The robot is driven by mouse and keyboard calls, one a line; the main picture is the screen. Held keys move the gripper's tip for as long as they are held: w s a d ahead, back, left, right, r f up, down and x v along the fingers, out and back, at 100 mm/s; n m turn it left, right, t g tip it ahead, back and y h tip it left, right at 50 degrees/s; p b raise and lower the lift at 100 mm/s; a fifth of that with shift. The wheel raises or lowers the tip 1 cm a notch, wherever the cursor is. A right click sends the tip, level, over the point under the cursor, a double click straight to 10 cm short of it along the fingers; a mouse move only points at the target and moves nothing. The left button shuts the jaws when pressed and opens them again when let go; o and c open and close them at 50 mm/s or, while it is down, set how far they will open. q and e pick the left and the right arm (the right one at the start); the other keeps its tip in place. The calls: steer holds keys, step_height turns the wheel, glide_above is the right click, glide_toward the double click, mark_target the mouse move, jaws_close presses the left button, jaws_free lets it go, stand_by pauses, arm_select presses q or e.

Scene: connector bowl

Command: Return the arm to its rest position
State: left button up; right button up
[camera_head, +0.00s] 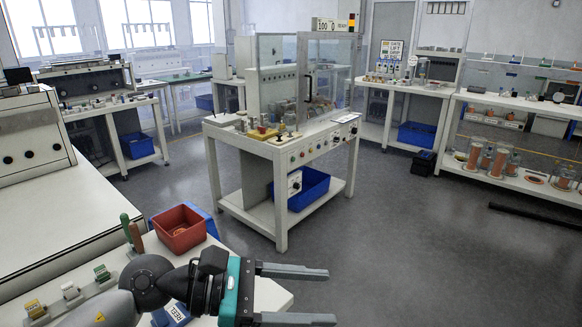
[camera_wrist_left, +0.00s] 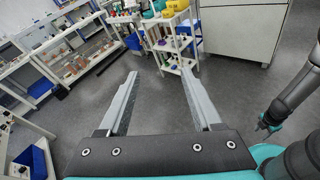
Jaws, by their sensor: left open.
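My left gripper (camera_head: 328,296) reaches in from the lower left of the head view, over the right end of the near white bench. Its two grey fingers are parallel, wide apart and empty, pointing right past the bench edge over open floor. In the left wrist view the same fingers (camera_wrist_left: 160,80) stand apart with only floor and distant furniture between them. A red bowl-like bin (camera_head: 180,228) sits on the bench behind my left arm. My right gripper is not in the head view; part of an arm of mine shows at the right of the wrist view, its gripper end unclear.
The near bench (camera_head: 75,245) holds small connectors in a row (camera_head: 70,290), a green-handled tool (camera_head: 127,228) and a blue labelled bin (camera_head: 172,315). A white workstation (camera_head: 285,150) with a clear enclosure stands mid-room.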

arm_select(q)
step_height(320, 180, up, 6)
steer(key=w+n+t+h, duration=0.1)
steer(key=n+t+h, duration=0.3)
steer(key=n, duration=0.2)
steer(key=w+a+r+n+t+y, duration=0.1)
steer(key=w+a+n+t+y, duration=0.25)
steer(key=n+t, duration=0.5)
steer(key=w+a+r+n+t+y, duration=0.2)
steer(key=a+n+t+y, duration=0.25)
steer(key=n, duration=0.75)
steer(key=s+a+f+n+g+y, duration=0.1)
steer(key=a+f+n+g+y, duration=0.1)
steer(key=a+f+n+y, duration=0.5)
steer(key=a+f+n+g+y, duration=0.2)
steer(key=a+f+n+y, duration=0.25)
steer(key=f+n, duration=0.6)
steer(key=s+f+n+g, duration=0.5)
steer(key=s+f+g, duration=0.15)
steer(key=s, duration=0.35)
steer(key=s+f+n+g, duration=0.5)
steer(key=s+f, duration=0.3)
steer(key=s, duration=0.2)
step_height(320, 180, down, 22)
steer(key=s, duration=0.3)
steer(key=s+a+f+m+g, duration=0.1)
steer(key=s+a+f+g, duration=0.1)
steer(key=s+f, duration=1.1)
steer(key=shift+s, duration=0.8)
